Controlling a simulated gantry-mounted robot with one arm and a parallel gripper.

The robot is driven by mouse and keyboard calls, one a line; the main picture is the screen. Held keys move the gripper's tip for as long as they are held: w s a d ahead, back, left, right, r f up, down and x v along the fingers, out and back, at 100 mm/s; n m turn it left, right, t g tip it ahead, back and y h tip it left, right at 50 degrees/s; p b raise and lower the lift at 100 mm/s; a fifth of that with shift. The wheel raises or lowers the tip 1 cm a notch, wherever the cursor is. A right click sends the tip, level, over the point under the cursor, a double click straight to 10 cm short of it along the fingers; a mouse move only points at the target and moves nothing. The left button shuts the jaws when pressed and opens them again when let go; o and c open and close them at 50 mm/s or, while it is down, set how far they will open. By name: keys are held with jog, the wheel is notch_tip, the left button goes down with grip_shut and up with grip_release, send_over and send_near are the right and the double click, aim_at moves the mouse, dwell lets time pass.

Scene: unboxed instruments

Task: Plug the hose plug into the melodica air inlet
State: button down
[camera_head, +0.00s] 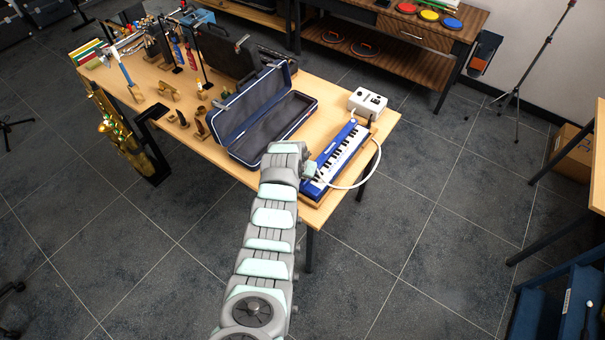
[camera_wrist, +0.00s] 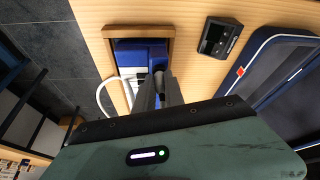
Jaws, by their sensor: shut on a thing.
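The melodica (camera_head: 337,158), blue with black and white keys, lies in a wooden tray on the table in the head view. Its blue end (camera_wrist: 142,52) shows in the wrist view inside the tray's wooden frame. My gripper (camera_wrist: 160,80) is over that end, its fingers close together on a dark plug (camera_wrist: 159,69). I cannot tell whether the plug touches the inlet, as the fingers hide it. The white hose (camera_head: 374,166) arcs from the back of the tray round its right side toward my gripper. It also curves left of the fingers in the wrist view (camera_wrist: 101,91).
An open blue instrument case (camera_head: 236,128) stands just left of the melodica. A white box (camera_head: 367,103) sits behind it. A small black device (camera_wrist: 220,38) lies on the table in the wrist view.

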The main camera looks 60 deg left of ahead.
jog(key=c, duration=1.3)
grip_release()
jog(key=shift+c, duration=0.2)
jog(key=v, duration=1)
jog(key=shift+r, duration=0.4)
jog(key=shift+d, duration=0.1)
